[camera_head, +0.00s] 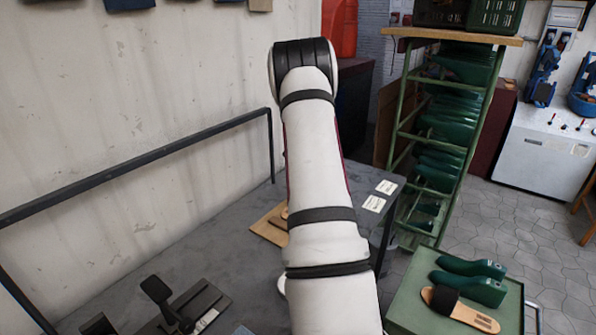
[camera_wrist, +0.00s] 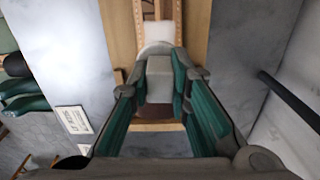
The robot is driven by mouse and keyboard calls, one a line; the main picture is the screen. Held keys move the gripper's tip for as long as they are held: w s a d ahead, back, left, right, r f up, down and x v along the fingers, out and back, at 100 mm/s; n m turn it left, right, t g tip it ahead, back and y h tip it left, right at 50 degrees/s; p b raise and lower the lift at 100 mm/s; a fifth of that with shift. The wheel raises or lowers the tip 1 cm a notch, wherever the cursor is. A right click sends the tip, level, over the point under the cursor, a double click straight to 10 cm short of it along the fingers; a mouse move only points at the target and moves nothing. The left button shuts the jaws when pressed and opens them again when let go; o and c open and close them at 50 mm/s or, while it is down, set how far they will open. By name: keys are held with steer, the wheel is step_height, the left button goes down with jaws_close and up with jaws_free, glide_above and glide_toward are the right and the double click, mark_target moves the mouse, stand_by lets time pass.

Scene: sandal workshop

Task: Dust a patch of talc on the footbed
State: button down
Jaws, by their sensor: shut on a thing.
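In the wrist view my gripper (camera_wrist: 160,82), with teal finger pads, is shut on a pale grey, block-like thing (camera_wrist: 159,68). I cannot tell for sure whether it is the talc container. A white piece (camera_wrist: 161,32) shows just beyond it; whether it is part of the held thing is unclear. Below lies a wooden board (camera_wrist: 196,40) with tan, dotted-edge strips (camera_wrist: 139,22); I cannot make out a footbed clearly there. In the head view my arm hides the gripper and most of the board (camera_head: 266,228). No talc patch can be made out.
The grey table (camera_head: 190,255) has a dark rail (camera_head: 150,150) along the wall and a black tool (camera_head: 170,303) at front left. White cards (camera_head: 374,203) lie at its right. A green rack (camera_head: 445,120) stands beyond. A sandal (camera_head: 470,313) and green lasts (camera_head: 470,285) rest on a green stand.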

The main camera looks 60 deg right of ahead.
steer(key=shift+r+p, duration=0.75)
steer(key=shift+r, duration=0.75)
